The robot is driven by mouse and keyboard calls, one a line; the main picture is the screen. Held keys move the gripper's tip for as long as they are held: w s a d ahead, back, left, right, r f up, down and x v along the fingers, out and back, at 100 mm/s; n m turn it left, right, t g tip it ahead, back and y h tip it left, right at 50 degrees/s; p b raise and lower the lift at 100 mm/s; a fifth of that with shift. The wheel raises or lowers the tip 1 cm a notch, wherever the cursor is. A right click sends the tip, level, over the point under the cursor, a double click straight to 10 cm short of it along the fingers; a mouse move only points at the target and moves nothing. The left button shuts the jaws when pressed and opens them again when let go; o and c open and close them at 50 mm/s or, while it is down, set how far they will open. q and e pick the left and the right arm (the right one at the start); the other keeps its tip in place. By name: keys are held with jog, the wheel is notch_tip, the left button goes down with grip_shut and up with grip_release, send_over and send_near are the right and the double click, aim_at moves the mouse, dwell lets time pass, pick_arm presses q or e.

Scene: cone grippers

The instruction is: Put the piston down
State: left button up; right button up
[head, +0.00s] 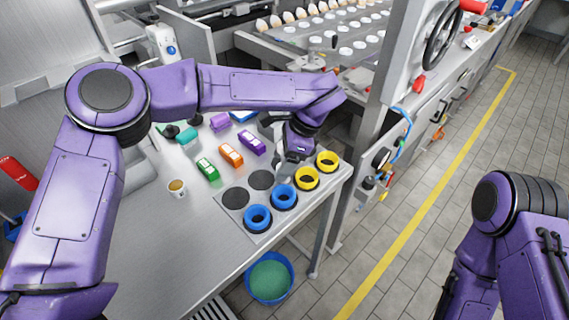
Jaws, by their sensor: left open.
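I cannot pick out a piston for certain. My left arm reaches over the metal table (150,255), and its dark gripper (289,167) points down near the blue and yellow rings at the table's right side. The left gripper is open; its fingers are small and partly hidden, and I see nothing held between them. Two yellow rings (306,179) and two blue rings (257,218) sit in a row on a light plate. Two flat dark discs (235,198) lie beside them. My right arm shows at the lower right, its gripper out of frame.
A small cup (177,187) is to the left. A blue bucket (270,277) is on the floor. The table's front left is clear.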

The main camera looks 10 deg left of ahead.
pick_arm(q)
grip_shut()
jog(key=shift+r, duration=0.1)
